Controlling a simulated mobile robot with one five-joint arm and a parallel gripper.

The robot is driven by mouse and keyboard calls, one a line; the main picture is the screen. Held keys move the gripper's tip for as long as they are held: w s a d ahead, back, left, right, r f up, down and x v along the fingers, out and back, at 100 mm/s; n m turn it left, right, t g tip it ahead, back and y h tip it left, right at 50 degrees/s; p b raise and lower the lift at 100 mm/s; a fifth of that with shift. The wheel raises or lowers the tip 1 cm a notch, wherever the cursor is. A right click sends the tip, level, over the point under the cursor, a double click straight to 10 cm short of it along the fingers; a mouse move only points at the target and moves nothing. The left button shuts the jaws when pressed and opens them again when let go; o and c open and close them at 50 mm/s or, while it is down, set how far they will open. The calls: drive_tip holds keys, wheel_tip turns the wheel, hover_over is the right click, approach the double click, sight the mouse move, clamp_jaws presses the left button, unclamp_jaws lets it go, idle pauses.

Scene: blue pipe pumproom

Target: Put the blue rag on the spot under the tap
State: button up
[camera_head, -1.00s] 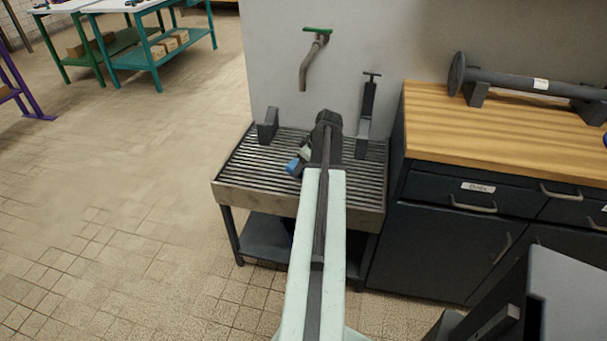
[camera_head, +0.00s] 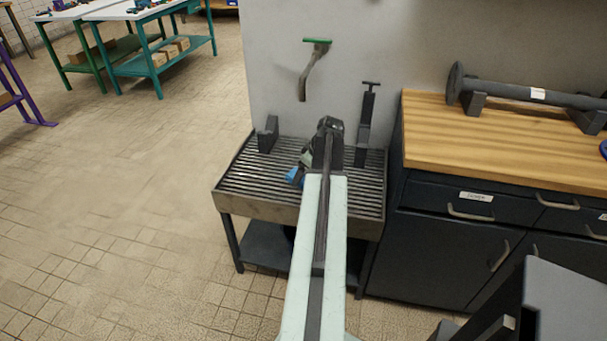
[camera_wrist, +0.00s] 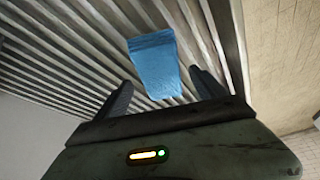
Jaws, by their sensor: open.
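The tap (camera_head: 314,68) with a green handle comes out of the wall above the slatted grate (camera_head: 245,180). The blue rag (camera_head: 293,177) lies on the grate, partly hidden by my arm in the head view. In the wrist view the rag (camera_wrist: 153,66) lies flat on the slats, just beyond and between my fingertips. My gripper (camera_wrist: 162,85) is open and empty, its two fingers apart on either side of the rag's near end. In the head view my gripper is mostly hidden behind my arm. I cannot make out a marked spot under the tap.
A dark upright block (camera_head: 268,134) stands at the grate's back left, and a dark upright tool (camera_head: 367,125) at its back right. A wooden-topped cabinet (camera_head: 430,125) with a heavy pipe (camera_head: 520,90) adjoins on the right. The floor to the left is clear.

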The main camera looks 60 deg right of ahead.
drive_tip(key=p+v, duration=0.8)
drive_tip(key=v, duration=0.2)
drive_tip(key=shift+r, duration=0.25)
drive_tip(key=w+a+g+y, duration=0.1)
drive_tip(key=w+a, duration=0.5)
drive_tip(key=a, duration=0.3)
drive_tip(key=w+a+f+g, duration=0.1)
drive_tip(key=w+a, duration=0.6)
drive_tip(key=a, duration=0.3)
drive_tip(key=w+a+g+y, duration=0.1)
drive_tip(key=w+a, duration=0.5)
drive_tip(key=a, duration=0.3)
drive_tip(key=w+a+n+g+h, duration=0.1)
drive_tip(key=a, duration=3)
drive_tip(key=shift+w+f+g+h, duration=0.15)
drive_tip(key=shift+f+g+h, duration=0.15)
drive_tip(key=shift+f, duration=0.15)
